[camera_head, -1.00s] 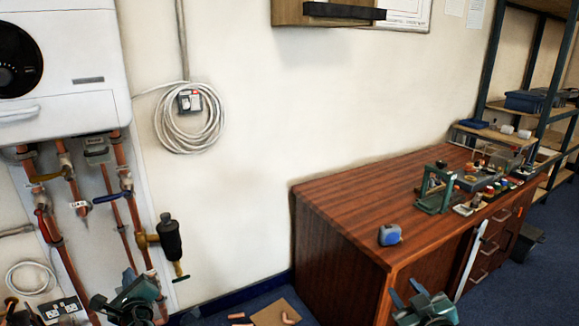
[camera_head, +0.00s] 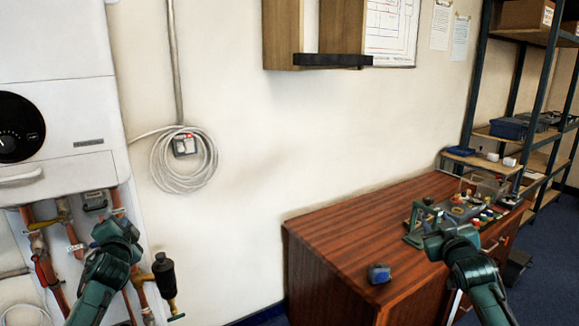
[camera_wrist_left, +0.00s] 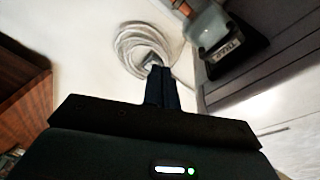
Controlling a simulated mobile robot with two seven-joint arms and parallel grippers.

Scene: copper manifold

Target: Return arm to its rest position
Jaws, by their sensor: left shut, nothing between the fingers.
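My left arm, dark green, rises in front of the copper pipes (camera_head: 72,241) at the lower left of the head view. Its gripper (camera_head: 112,226) is at the top of the arm, below the white boiler. In the left wrist view the two dark fingers (camera_wrist_left: 162,88) are together with nothing between them. My right gripper (camera_head: 440,233) is raised in front of the wooden bench at the right. Its fingers are too small and dark to tell open from shut. I see nothing held in it.
The wooden bench (camera_head: 335,235) carries a blue tape measure (camera_head: 379,273) and several small tools. A black valve body (camera_head: 164,275) stands close to the right of my left arm. A coiled white cable (camera_head: 184,180) hangs on the wall.

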